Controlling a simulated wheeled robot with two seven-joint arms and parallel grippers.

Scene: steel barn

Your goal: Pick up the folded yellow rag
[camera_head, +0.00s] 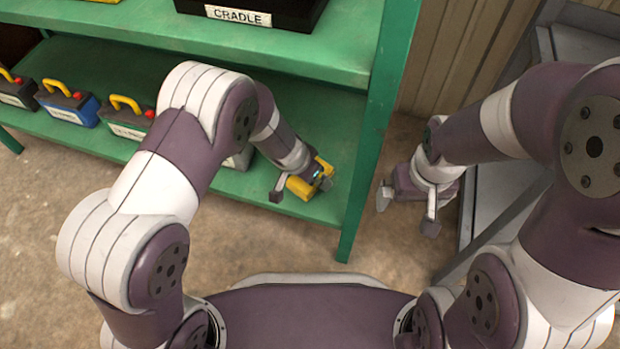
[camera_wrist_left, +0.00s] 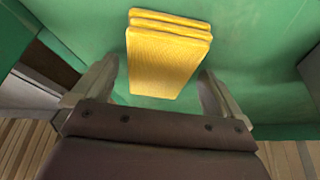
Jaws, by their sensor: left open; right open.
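The folded yellow rag (camera_head: 301,188) lies on the lower green shelf near its right end, partly hidden by my left gripper. In the left wrist view the rag (camera_wrist_left: 168,58) shows as a stacked yellow block, just ahead of and between the fingers. My left gripper (camera_head: 302,190) is open above the rag; its two fingers (camera_wrist_left: 155,92) stand apart to either side of the rag's near end. I cannot tell whether they touch it. My right gripper (camera_head: 408,206) is open and empty, to the right of the shelf post.
Several small cases with yellow handles, including a blue one (camera_head: 70,106), stand on the lower shelf (camera_head: 230,185) to the left. A black "CRADLE" bin (camera_head: 285,12) is on the upper shelf (camera_head: 130,38). The green post (camera_head: 372,140) stands between my grippers. A grey metal frame (camera_head: 500,205) is at right.

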